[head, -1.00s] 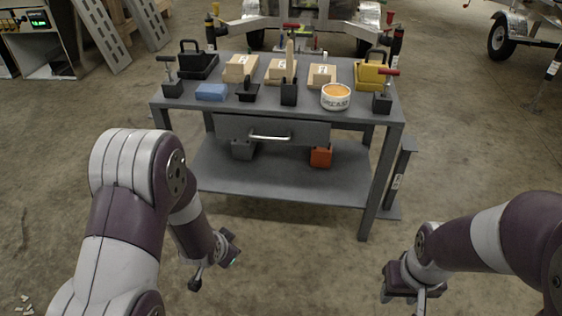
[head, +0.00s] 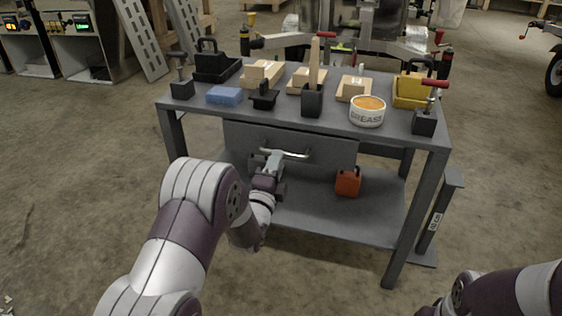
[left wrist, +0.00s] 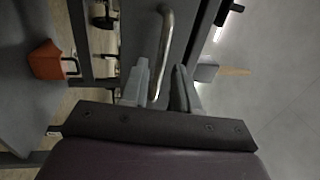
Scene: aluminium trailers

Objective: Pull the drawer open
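The grey drawer (head: 335,150) hangs under the top of the grey workbench (head: 398,148) and looks closed. Its bright bar handle (head: 294,154) runs across the front; it also shows in the left wrist view (left wrist: 166,40). My left gripper (head: 270,158) is at the left part of the handle. In the left wrist view its two fingers (left wrist: 160,80) stand apart, with the handle bar between them. I cannot tell whether either finger touches the bar. Of my right gripper, only a dark edge shows at the bottom of the head view; its fingers are out of frame.
The bench top holds a blue block (head: 225,95), a grease tub (head: 367,111), wooden blocks (head: 308,82), a black cup (head: 312,100) and clamps. An orange object (head: 348,182) stands on the lower shelf (head: 350,220). The floor before the bench is clear.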

